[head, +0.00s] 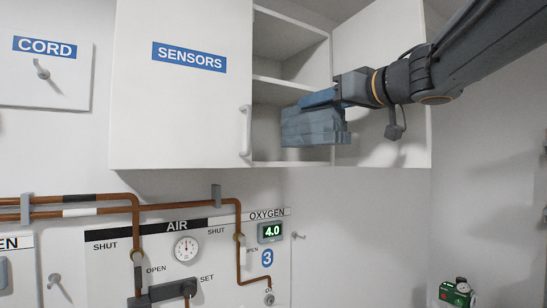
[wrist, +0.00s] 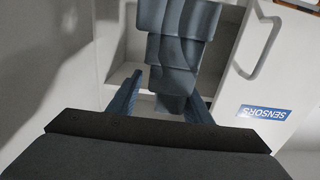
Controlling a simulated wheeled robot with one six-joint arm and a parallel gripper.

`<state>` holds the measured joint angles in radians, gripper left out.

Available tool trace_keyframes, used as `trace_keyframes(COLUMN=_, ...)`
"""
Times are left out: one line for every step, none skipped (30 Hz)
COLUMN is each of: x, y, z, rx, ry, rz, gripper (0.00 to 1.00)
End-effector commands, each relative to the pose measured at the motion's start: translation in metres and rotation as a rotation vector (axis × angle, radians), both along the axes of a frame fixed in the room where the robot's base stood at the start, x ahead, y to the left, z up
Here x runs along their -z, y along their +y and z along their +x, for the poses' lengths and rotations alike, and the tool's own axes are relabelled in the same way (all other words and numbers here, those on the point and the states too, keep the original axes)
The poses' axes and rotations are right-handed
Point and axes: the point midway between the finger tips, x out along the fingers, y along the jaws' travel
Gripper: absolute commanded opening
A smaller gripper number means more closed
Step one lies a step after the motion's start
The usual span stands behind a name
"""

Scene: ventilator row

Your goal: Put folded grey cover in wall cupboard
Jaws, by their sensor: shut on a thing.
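The folded grey cover (head: 314,127) is a blue-grey stack of layers held in front of the open wall cupboard (head: 290,158). My gripper (head: 322,99) is shut on the cover, with its blue fingers at the cover's upper edge. In the wrist view the cover (wrist: 178,50) hangs between the fingers of my gripper (wrist: 160,97), and the cupboard's pale shelves show behind it. The cupboard has several shelf levels, and the cover is at the height of the lower compartment. I cannot tell whether the cover is partly inside or just before the opening.
The door marked SENSORS (head: 190,85) covers the left of the cupboard, with a vertical handle (head: 246,130) beside the opening. A white panel (head: 380,85) stands right of the opening, behind my arm. Below are copper pipes (head: 190,206) and the AIR and OXYGEN panel (head: 190,235).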

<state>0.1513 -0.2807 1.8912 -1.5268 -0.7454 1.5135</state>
Motion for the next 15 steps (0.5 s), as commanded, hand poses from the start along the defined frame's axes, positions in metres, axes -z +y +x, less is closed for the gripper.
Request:
trace_keyframes(x=-0.002, y=0.004, z=0.004, rx=-0.003, ry=-0.001, rz=0.001, gripper=0.1)
trace_keyframes(x=-0.002, y=0.007, z=0.007, rx=-0.004, ry=-0.001, rz=0.001, gripper=0.1)
trace_keyframes(x=-0.001, y=0.011, z=0.013, rx=-0.005, ry=0.001, rz=0.0, gripper=0.1)
trace_keyframes(x=-0.001, y=0.015, z=0.019, rx=-0.005, ry=0.003, rz=0.001, gripper=0.1)
trace_keyframes(x=-0.002, y=0.019, z=0.024, rx=-0.006, ry=0.002, rz=0.001, gripper=0.1)
trace_keyframes(x=-0.002, y=0.025, z=0.033, rx=-0.006, ry=0.002, rz=0.001, gripper=0.1)
trace_keyframes(x=-0.001, y=0.029, z=0.039, rx=-0.006, ry=0.003, rz=0.001, gripper=0.1)
trace_keyframes(x=-0.001, y=0.033, z=0.045, rx=-0.006, ry=0.003, rz=0.001, gripper=0.1)
trace_keyframes(x=-0.002, y=0.038, z=0.054, rx=-0.005, ry=0.002, rz=0.001, gripper=0.1)
trace_keyframes(x=-0.001, y=0.043, z=0.059, rx=-0.006, ry=0.003, rz=0.001, gripper=0.1)
trace_keyframes(x=-0.001, y=0.047, z=0.065, rx=-0.006, ry=0.003, rz=0.001, gripper=0.1)
trace_keyframes(x=-0.001, y=0.052, z=0.074, rx=-0.005, ry=0.002, rz=0.001, gripper=0.1)
trace_keyframes(x=-0.001, y=0.056, z=0.08, rx=-0.005, ry=0.003, rz=0.001, gripper=0.1)
trace_keyframes(x=-0.001, y=0.061, z=0.086, rx=-0.005, ry=0.001, rz=0.0, gripper=0.1)
trace_keyframes(x=-0.001, y=0.066, z=0.094, rx=-0.004, ry=0.003, rz=0.001, gripper=0.1)
